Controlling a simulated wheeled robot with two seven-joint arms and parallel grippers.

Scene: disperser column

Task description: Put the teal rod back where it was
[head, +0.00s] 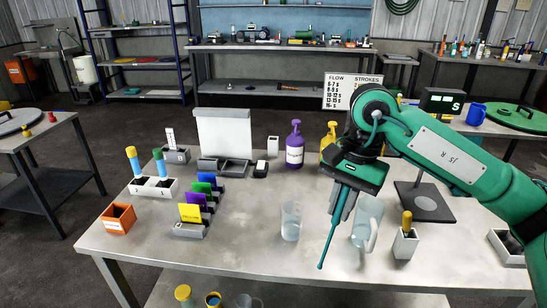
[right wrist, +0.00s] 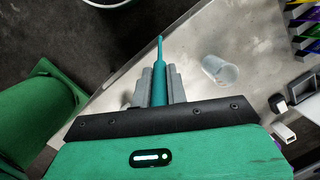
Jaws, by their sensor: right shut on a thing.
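My right gripper (head: 342,205) is shut on the teal rod (head: 328,245), which hangs tip down, slightly tilted, above the table. My left gripper is not in view.
Purple (head: 295,148) and yellow (head: 327,141) pump bottles stand behind. An orange box (head: 117,218), a rack of coloured cards (head: 192,231) and a grey block with a yellow handle (head: 405,245) stand on the table (head: 245,245). The front middle is mostly clear.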

